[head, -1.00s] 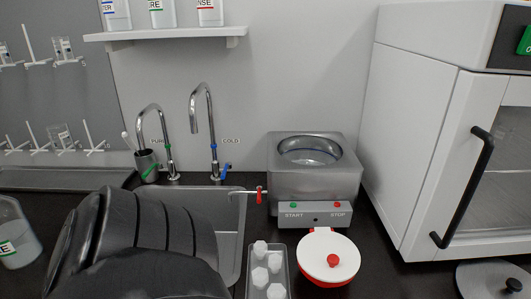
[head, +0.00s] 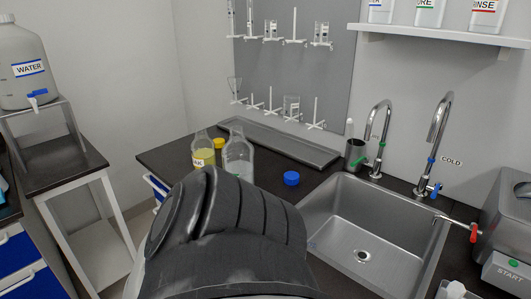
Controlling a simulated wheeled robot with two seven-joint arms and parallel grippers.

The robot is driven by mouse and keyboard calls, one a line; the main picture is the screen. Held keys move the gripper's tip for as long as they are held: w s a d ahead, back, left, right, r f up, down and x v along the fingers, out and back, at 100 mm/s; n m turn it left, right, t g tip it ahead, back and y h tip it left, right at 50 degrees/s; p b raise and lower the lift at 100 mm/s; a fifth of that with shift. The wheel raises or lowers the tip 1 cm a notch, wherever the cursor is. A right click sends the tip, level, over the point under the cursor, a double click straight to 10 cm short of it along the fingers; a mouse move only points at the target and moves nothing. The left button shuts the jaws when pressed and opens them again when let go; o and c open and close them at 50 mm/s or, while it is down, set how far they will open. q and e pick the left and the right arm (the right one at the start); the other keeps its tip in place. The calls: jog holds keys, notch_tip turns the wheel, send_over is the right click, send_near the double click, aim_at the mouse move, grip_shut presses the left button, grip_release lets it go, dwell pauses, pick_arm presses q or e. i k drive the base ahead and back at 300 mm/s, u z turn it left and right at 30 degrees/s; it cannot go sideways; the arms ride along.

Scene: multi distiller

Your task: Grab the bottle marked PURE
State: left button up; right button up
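A white bottle with a green-edged label (head: 429,10) stands on the wall shelf at the upper right; its label reads "URE" as far as it shows, and its top is cut off. A clear bottle (head: 238,152) stands open on the counter left of the sink. Its lower part and most of its label are hidden behind a dark ribbed part of my arm. Neither of my grippers shows; no fingertips are in view.
A yellow bottle ending "AK" (head: 203,153), a yellow cap (head: 219,143) and a blue cap (head: 291,178) are near the clear bottle. The steel sink (head: 360,245) is to the right. A WATER jug (head: 30,65) stands far left.

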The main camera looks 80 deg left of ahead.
aim_at(238, 154)
jog(key=u, duration=2.75)
jog(key=k, duration=0.5)
jog(key=u, duration=1.05)
jog(key=i, duration=0.8)
jog(key=z, duration=2.4)
